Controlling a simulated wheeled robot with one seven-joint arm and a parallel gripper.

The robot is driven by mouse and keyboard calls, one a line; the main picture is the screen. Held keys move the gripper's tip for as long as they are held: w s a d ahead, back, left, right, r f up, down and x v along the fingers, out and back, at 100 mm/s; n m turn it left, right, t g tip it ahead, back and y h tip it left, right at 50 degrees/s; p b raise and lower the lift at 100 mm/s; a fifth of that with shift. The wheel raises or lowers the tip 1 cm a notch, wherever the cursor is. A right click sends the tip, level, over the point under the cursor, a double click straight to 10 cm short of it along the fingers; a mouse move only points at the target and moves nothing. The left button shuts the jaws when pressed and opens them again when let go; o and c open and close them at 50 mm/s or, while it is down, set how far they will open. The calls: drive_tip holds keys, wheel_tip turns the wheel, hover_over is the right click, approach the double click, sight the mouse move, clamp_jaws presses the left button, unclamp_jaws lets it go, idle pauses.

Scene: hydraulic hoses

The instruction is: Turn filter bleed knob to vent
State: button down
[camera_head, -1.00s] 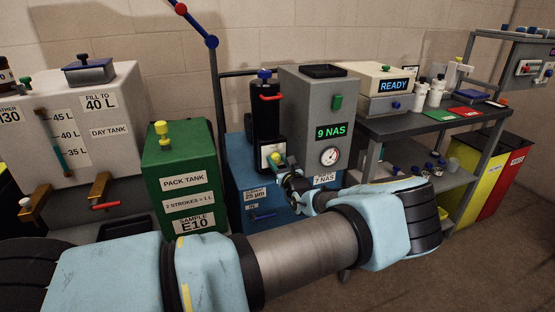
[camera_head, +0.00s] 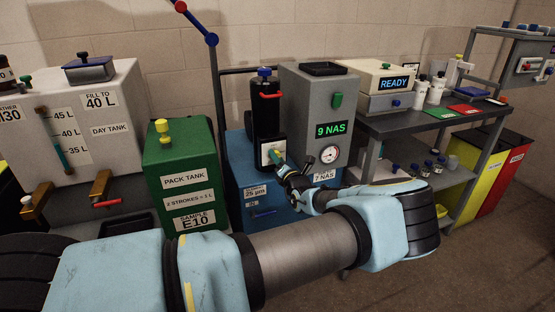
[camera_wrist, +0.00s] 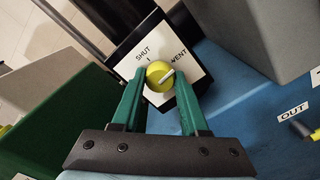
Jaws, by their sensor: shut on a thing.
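The bleed knob (camera_wrist: 159,76) is round and yellow with a white pointer bar. It sits on a white plate (camera_wrist: 143,82) marked SHUT and VENT. In the wrist view the bar slants to the upper right, on the VENT side. My gripper (camera_wrist: 160,74) has its green fingers on both sides of the knob, shut on it. In the head view my gripper (camera_head: 275,157) reaches the white plate on the low front of the black filter (camera_head: 266,108); the knob is largely hidden there.
The grey 9 NAS box (camera_head: 315,105) stands close on the right. The green pack tank (camera_head: 180,160) stands on the left. The blue cabinet (camera_head: 240,180) is below, with an OUT label (camera_wrist: 293,113) in the wrist view. A shelf table (camera_head: 440,125) stands further right.

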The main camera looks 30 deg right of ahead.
drive_tip(key=shift+f+m, duration=0.1)
drive_tip(key=shift+m, duration=0.5)
drive_tip(key=shift+c, duration=2.1)
unclamp_jaws()
drive_tip(key=shift+s, duration=0.1)
drive_tip(key=s+a+b, duration=0.1)
drive_tip(key=s+b, duration=0.1)
drive_tip(key=s, duration=0.8)
drive_tip(key=shift+s+a, duration=0.2)
drive_tip(key=shift+s, duration=0.1)
